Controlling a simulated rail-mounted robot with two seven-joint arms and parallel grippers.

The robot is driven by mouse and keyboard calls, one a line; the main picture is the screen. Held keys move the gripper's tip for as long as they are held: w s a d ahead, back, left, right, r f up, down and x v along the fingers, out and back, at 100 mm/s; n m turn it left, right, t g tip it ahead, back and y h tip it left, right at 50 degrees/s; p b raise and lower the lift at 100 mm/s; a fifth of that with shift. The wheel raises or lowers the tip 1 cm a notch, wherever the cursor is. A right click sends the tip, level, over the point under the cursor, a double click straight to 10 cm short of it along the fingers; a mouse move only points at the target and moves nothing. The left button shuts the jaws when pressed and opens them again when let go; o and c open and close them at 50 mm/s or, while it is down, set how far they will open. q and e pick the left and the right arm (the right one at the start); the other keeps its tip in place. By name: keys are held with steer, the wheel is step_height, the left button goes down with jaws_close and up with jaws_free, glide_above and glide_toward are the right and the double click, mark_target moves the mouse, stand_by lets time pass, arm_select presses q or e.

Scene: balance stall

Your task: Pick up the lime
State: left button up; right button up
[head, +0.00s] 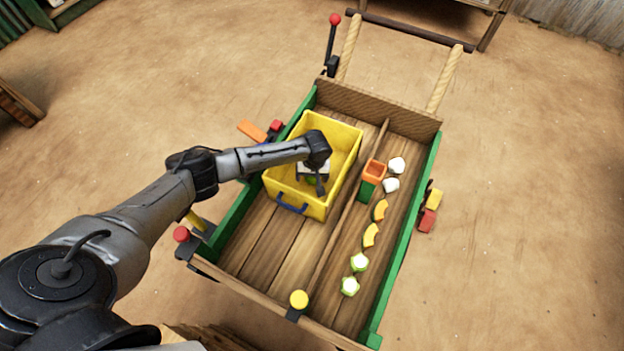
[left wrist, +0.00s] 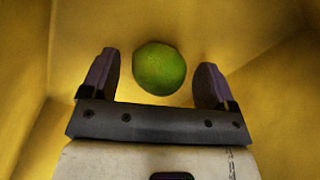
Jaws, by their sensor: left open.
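The lime (left wrist: 159,69) is a round green fruit inside the yellow crate (head: 345,205). In the left wrist view it shows between the two fingers of my left gripper (left wrist: 158,82), slightly beyond their tips. The fingers are apart, with a gap on each side of the lime. In the head view my left gripper (head: 312,178) reaches down into the crate, and the wrist mostly hides what lies below it. My right gripper is not in view.
The crate stands in a wooden cart with green sides (head: 411,215). Right of a divider are an orange-and-green box (head: 371,178), white pieces (head: 391,185), orange curved pieces (head: 371,235) and green-white pieces (head: 350,286). The cart's left floor in front of the crate is bare.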

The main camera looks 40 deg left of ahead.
arm_select(q)
steer(key=shift+c, duration=0.3)
steer(key=shift+f, duration=0.1)
steer(key=c, duration=0.9)
steer(key=shift+c, duration=0.2)
